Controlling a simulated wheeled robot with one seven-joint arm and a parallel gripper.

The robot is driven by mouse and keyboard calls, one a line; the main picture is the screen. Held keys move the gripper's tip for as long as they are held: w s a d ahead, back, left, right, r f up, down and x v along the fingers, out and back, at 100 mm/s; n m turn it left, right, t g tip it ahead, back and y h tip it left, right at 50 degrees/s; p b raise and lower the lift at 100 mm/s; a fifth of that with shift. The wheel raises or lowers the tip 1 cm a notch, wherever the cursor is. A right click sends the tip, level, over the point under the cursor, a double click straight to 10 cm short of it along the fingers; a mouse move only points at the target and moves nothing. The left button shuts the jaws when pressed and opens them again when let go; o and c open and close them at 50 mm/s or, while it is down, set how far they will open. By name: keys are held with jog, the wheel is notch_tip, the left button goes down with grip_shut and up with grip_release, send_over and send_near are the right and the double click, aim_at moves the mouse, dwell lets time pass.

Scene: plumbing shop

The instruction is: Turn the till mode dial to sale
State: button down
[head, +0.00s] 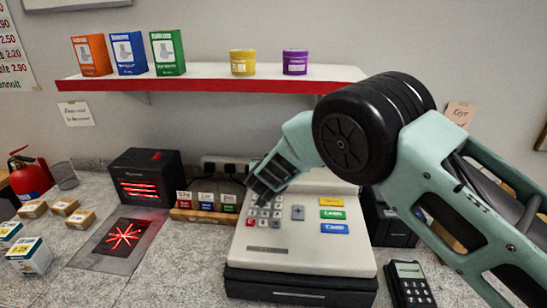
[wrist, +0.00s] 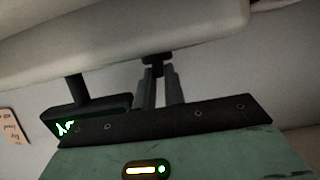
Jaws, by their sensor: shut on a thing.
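The pale till (head: 300,245) stands on the counter, with grey keys, a red key and yellow, green and blue buttons on its top. My gripper (head: 257,188) reaches down over the till's upper left part, by the keys. In the wrist view the two dark fingers (wrist: 159,75) close around a small black knob (wrist: 157,58), which looks like the mode dial, against the pale till body (wrist: 120,35). The dial is hidden behind my gripper in the head view. Its markings and pointer cannot be read in either view.
A black till display (wrist: 92,115) with green digits is close to my fingers. A small rack (head: 203,215) and a black box with red light (head: 147,177) stand left. A card terminal (head: 410,284) lies right; a shelf (head: 215,80) hangs above.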

dwell(0.5)
jog(key=c, duration=1.5)
grip_release()
jog(key=b+v, duration=0.5)
jog(key=v, duration=1.2)
jog(key=shift+s+a+r+b, duration=0.1)
jog(key=shift+s+a+b, duration=0.1)
jog(key=shift+b, duration=0.1)
jog(key=shift+w, duration=0.1)
